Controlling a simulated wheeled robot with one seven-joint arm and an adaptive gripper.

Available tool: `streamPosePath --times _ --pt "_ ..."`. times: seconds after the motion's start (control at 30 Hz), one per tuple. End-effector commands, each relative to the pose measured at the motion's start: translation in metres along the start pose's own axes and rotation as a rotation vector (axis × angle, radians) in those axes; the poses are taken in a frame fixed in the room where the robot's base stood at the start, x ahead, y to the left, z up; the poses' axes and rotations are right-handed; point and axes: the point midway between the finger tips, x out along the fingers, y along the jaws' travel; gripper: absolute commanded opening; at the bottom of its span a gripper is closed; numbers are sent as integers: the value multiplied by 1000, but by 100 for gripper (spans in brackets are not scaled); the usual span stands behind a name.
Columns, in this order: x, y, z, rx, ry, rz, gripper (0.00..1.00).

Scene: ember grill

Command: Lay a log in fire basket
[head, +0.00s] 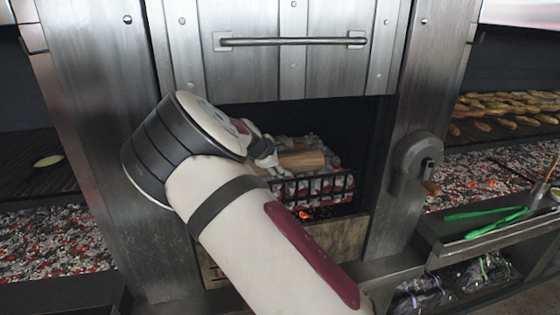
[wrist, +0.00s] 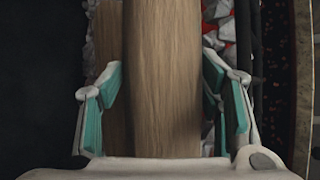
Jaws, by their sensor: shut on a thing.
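The fire basket (head: 335,186) is a black barred rack inside the open firebox, holding grey and glowing coals. A pale brown log (head: 303,160) shows at the top of the basket, just right of my gripper (head: 264,152). In the wrist view, my gripper (wrist: 160,80) has its teal-padded fingers on both sides of a log (wrist: 162,75) and is shut on it. A second piece of wood (wrist: 108,60) lies behind it to the left. My wrist hides the basket's left part in the head view. I cannot tell whether the held log touches the coals.
A steel door with a bar handle (head: 292,41) is raised above the opening. A crank wheel (head: 417,163) is on the right post. Green tongs (head: 488,222) lie on the right ledge. Coal beds with grills flank both sides.

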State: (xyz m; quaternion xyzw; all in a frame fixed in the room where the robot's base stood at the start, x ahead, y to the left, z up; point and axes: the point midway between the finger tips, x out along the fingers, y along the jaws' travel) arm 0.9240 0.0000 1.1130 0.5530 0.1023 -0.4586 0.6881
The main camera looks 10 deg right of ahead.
Motion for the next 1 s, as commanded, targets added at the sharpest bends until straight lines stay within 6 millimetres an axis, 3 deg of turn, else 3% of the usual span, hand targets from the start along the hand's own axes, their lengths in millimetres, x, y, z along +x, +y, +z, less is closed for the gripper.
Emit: streamPosePath --times 0.47,0.5,0.57,1.0 --pt "4 2 -3 2 1 4 0" --pt "4 2 -3 2 1 4 68" --pt "4 2 -3 2 1 4 82" --pt "7 -4 -4 -1 -1 -7 82"
